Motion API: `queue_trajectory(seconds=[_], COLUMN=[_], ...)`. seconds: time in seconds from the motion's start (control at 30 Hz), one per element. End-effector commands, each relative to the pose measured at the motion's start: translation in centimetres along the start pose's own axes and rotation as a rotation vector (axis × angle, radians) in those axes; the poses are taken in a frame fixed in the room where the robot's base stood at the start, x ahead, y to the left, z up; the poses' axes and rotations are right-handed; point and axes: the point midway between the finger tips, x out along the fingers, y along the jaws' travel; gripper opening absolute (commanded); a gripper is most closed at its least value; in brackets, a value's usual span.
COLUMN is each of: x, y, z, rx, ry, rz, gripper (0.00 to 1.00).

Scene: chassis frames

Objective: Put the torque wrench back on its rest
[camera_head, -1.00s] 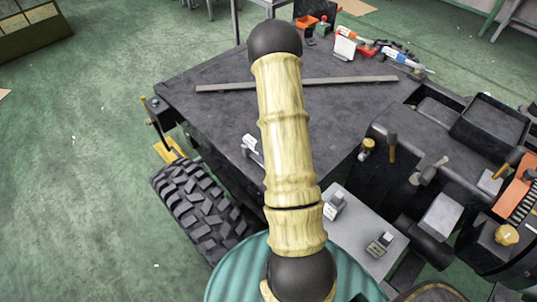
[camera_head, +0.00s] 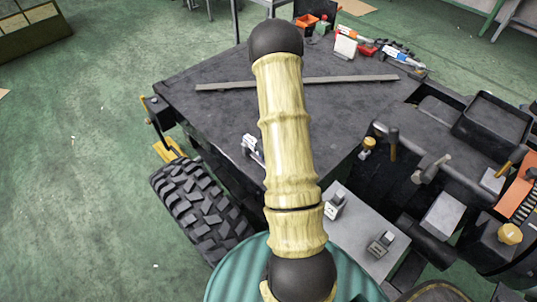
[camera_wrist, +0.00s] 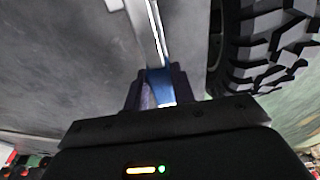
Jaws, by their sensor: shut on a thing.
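The torque wrench (camera_wrist: 157,40) shows in the wrist view as a bright metal shaft with a blue part (camera_wrist: 160,85). The blue part lies between the fingers of my gripper (camera_wrist: 158,84), which is shut on it. The shaft runs away from the gripper toward the top of the picture. The far end of the wrench is cut off. In the head view my arm covers the middle of the picture, and my gripper is mostly hidden behind it. I cannot make out the wrench's rest for certain in either view.
A dark flat panel (camera_head: 210,100) with a long grey bar (camera_head: 345,80) on it lies beyond my arm. Hand tools (camera_head: 395,55) lie at the back right. Green floor (camera_head: 70,160) is open at left.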

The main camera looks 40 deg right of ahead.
Motion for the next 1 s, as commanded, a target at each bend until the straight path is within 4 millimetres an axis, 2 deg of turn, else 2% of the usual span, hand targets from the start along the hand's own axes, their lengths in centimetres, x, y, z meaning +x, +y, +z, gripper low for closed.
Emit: queue_trajectory(seconds=[0.17, 0.2, 0.3, 0.33, 0.63, 1.0], x=[-0.1, -0.1, -0.1, -0.1, -0.1, -2.5], y=[0.0, 0.0, 0.0, 0.0, 0.0, 0.0], z=[0.0, 0.0, 0.0, 0.0, 0.0, -0.5], rx=[0.000, 0.000, 0.000, 0.000, 0.000, 0.000], ry=[0.001, 0.001, 0.001, 0.000, -0.001, 0.000], rz=[0.001, 0.001, 0.001, 0.001, 0.000, 0.000], gripper=[0.00, 0.29, 0.49, 0.51, 0.51, 0.51])
